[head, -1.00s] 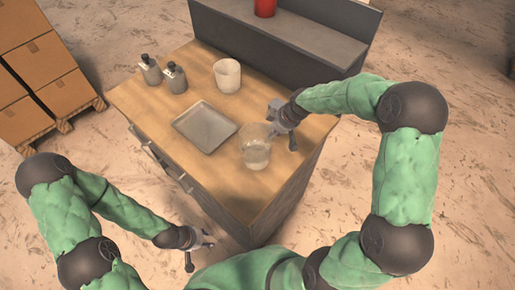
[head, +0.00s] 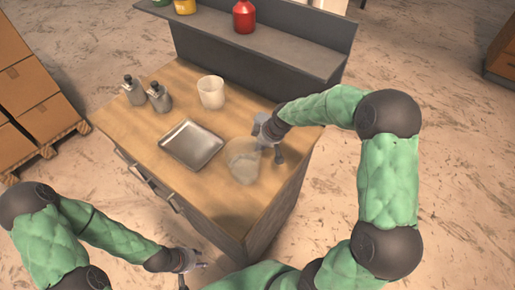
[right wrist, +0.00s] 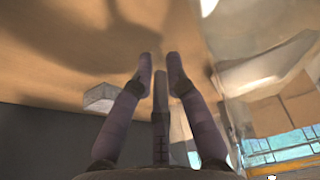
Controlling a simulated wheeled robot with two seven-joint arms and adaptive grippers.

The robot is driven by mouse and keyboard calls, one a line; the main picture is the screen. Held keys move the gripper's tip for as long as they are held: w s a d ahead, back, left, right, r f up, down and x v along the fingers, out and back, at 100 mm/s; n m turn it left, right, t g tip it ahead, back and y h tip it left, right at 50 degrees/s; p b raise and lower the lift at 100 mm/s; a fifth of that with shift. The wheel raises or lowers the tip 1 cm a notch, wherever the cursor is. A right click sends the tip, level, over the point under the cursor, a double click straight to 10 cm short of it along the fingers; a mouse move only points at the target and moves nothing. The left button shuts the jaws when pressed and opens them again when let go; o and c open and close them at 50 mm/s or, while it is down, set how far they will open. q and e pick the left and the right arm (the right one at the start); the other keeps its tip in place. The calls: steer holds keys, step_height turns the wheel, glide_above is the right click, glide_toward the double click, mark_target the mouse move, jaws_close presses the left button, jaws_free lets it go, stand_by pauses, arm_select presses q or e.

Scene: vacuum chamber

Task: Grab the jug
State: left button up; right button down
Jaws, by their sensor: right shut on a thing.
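A clear, see-through jug (head: 243,162) stands at the near right part of the wooden worktop. It looks slightly tilted, and I cannot tell whether its base touches the top. My right gripper (head: 268,138) is at its right side. In the right wrist view the fingers (right wrist: 160,66) are close together with a narrow part between them, and the clear jug (right wrist: 255,65) fills the right side. The right gripper is shut on the jug; the exact contact is hard to see. My left gripper (head: 191,270) is open and empty, low beside the cabinet's near left side.
On the worktop (head: 130,125) are a metal tray (head: 192,145), a cream beaker (head: 211,92) and two dark-topped bottles (head: 159,97). A grey shelf (head: 280,50) behind bears a red bottle (head: 244,17). Cardboard boxes (head: 38,100) stand at the left.

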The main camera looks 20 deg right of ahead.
steer(key=shift+w+r+p, duration=0.1)
steer(key=shift+r+p, duration=0.2)
steer(key=shift+r, duration=1.15)
steer(key=s+r+p, duration=0.2)
steer(key=s+r, duration=0.7)
steer(key=s, duration=0.4)
steer(key=shift+s+a+r+p, duration=0.35)
steer(key=shift+a, duration=0.05)
